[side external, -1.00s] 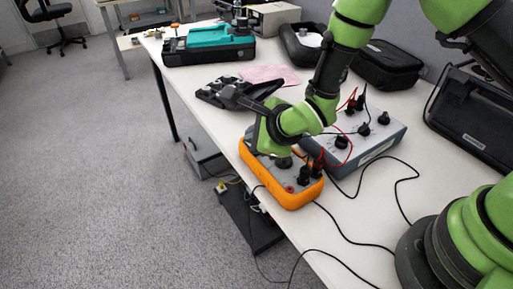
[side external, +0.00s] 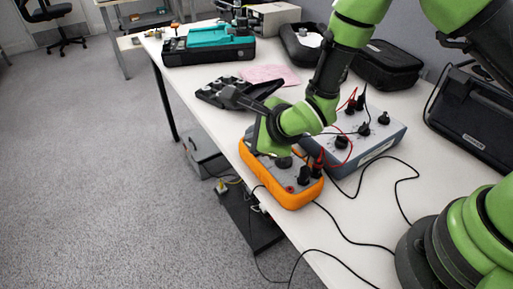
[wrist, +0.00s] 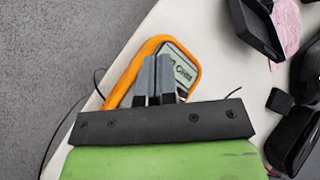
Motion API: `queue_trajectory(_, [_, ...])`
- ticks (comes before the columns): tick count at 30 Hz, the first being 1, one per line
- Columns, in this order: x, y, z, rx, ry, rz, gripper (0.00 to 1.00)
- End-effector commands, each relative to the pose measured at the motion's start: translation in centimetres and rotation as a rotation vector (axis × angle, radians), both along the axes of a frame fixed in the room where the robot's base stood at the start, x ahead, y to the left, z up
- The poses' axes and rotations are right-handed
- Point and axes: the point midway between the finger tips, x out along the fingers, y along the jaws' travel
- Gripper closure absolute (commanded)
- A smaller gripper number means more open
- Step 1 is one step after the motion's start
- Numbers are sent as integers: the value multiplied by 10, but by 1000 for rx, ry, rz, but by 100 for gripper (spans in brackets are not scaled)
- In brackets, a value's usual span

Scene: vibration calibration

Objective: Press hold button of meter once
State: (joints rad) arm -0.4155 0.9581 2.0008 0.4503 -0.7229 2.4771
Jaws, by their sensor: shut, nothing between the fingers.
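The orange meter (side external: 293,197) lies on the white table near its front edge. Its dial and plugged leads show in the side view, while its upper part is mostly behind my wrist. In the wrist view the meter's orange rim (wrist: 130,77) and part of its lit display (wrist: 181,66) show beyond my fingers. My gripper (wrist: 156,62) is shut and empty, with its fingertips over the meter, covering part of the face by the display. I cannot tell whether the tips touch it. The hold button is hidden or too small to make out.
A grey box with knobs and red leads (side external: 378,141) stands right beside the meter. A black clamp-like object (side external: 222,92) and a pink cloth (side external: 270,75) lie behind. Black cables (side external: 372,163) run over the table to the right. A teal-and-black case (side external: 210,47) is at the far end.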

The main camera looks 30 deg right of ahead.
Motion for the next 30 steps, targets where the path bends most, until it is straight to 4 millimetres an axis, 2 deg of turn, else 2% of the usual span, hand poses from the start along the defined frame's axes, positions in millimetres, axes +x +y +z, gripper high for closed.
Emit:
queue_trajectory(23, [0, 0, 0, 0, 0, 0, 100])
queue_trajectory(30, [0, 0, -8, 0, 1, 0, 100])
